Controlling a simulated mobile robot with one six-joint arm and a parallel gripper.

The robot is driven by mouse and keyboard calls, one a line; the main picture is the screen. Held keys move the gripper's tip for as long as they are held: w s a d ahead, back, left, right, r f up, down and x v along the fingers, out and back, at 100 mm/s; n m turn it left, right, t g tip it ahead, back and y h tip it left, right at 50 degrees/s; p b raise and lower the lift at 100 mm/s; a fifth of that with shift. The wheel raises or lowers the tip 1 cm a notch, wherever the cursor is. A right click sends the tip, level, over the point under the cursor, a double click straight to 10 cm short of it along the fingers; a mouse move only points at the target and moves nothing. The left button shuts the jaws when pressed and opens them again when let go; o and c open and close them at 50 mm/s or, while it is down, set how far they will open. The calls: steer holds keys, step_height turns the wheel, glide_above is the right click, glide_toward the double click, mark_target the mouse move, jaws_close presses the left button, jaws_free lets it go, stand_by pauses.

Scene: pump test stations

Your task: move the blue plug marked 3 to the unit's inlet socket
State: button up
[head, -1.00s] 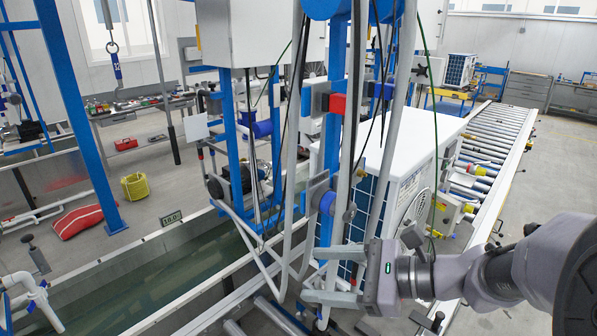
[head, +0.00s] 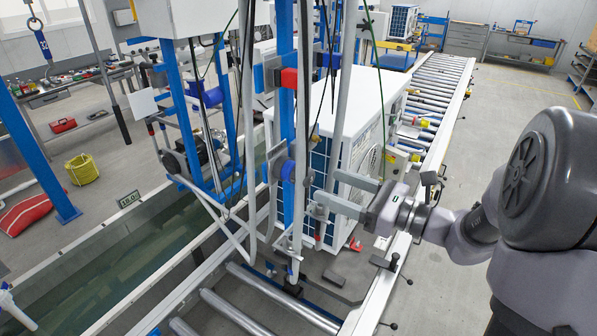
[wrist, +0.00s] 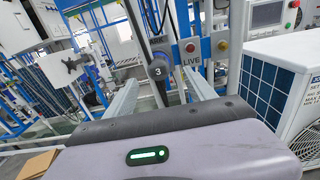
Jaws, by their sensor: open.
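The plug marked 3 (wrist: 157,70) shows its dark round end in the wrist view, ahead of my gripper and framed between its fingers. In the head view the blue plug (head: 288,171) sits on the blue post with a hose beside it. My gripper (head: 326,190) is open and empty, just right of the plug and apart from it. Its two pale fingers also show in the wrist view (wrist: 163,90). The white unit (head: 350,110), with blue fins and a fan, stands behind on the roller conveyor. I cannot make out its inlet socket.
Hoses and cables hang close around the post (head: 357,90). A red block (head: 289,78) is on the post above the plug. A water trough (head: 150,235) lies left. The roller conveyor (head: 435,90) runs back right, with open floor (head: 520,120) beyond.

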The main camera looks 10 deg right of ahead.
mark_target(311, 179)
steer(key=p+x, duration=0.1)
steer(key=x, duration=0.7)
steer(key=shift+w+a, duration=0.15)
steer(key=shift+a, duration=0.15)
stand_by(1.0)
jaws_close()
steer(key=shift+d, duration=0.1)
steer(key=shift+b+v, duration=0.7)
steer(key=shift+v, duration=2.2)
